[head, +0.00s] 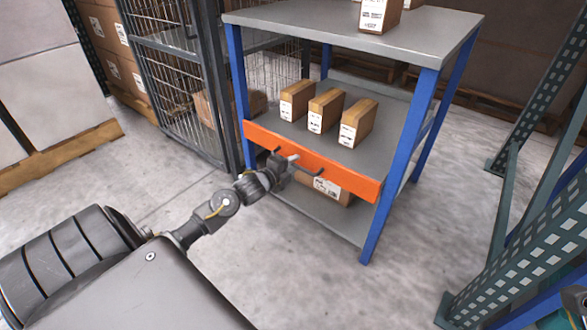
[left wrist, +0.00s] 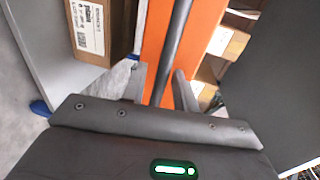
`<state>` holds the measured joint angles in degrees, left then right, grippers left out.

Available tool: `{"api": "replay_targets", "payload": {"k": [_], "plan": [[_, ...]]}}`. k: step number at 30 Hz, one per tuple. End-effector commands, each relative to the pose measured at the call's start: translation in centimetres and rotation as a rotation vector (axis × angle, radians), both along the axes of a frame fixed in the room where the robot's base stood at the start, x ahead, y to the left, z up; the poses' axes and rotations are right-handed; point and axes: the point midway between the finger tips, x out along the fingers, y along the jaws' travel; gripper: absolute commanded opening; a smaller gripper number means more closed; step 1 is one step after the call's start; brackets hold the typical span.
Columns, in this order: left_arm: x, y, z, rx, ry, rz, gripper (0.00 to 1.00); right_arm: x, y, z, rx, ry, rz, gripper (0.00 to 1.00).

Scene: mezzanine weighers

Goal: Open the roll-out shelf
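The roll-out shelf (head: 336,95) is the middle level of a blue-posted rack and carries three small cartons. Its orange front (head: 355,180) lies about flush with the front posts, so it looks closed. A dark bar handle (head: 308,168) runs along the orange front. My left gripper (head: 284,160) is at the left part of this handle. In the left wrist view the handle bar (left wrist: 172,50) passes between the two fingers (left wrist: 160,88). The fingers stand apart, with a gap visible beside the bar.
A grey top shelf (head: 350,25) holds a carton. A carton (head: 333,189) sits on the low shelf under the orange front. A wire-mesh cage (head: 175,85) stands close on the left, a green perforated upright (head: 530,250) on the right. The concrete floor (head: 300,270) before the rack is clear.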

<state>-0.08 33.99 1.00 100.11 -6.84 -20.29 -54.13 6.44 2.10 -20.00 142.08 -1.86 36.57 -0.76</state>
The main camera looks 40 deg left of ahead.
Motion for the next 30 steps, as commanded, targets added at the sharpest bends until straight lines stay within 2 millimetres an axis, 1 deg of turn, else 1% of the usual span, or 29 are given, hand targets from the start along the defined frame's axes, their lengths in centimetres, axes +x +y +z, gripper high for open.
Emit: {"api": "replay_targets", "payload": {"k": [3,10,11,15,17,18,26,30], "plan": [[0.49,0.01,-0.12,0.000,0.000,0.000,0.29,-0.06,0.12,0.05,-0.001,-0.006,0.004,0.36],[0.54,-0.01,-0.08,0.000,0.001,0.000,0.29,-0.05,0.14,0.14,-0.002,-0.007,0.005,0.36],[0.54,-0.01,-0.08,0.000,0.000,0.000,0.28,-0.05,0.14,0.14,-0.002,-0.007,0.004,0.36],[0.53,-0.02,-0.08,0.000,0.000,0.000,0.10,-0.05,0.14,0.14,-0.002,-0.007,0.004,0.36],[0.53,-0.02,-0.08,0.000,0.000,0.000,0.02,-0.05,0.14,0.14,-0.002,-0.007,0.004,0.36],[0.52,-0.02,-0.09,0.000,0.000,0.000,0.00,-0.05,0.13,0.13,-0.002,-0.007,0.004,0.36],[0.50,-0.03,-0.09,0.000,0.001,0.000,0.00,-0.05,0.11,0.14,-0.002,-0.008,0.004,0.36],[0.31,-0.42,-0.02,0.000,0.002,-0.007,0.00,-0.09,0.07,0.43,0.000,-0.009,0.003,0.36]]}}
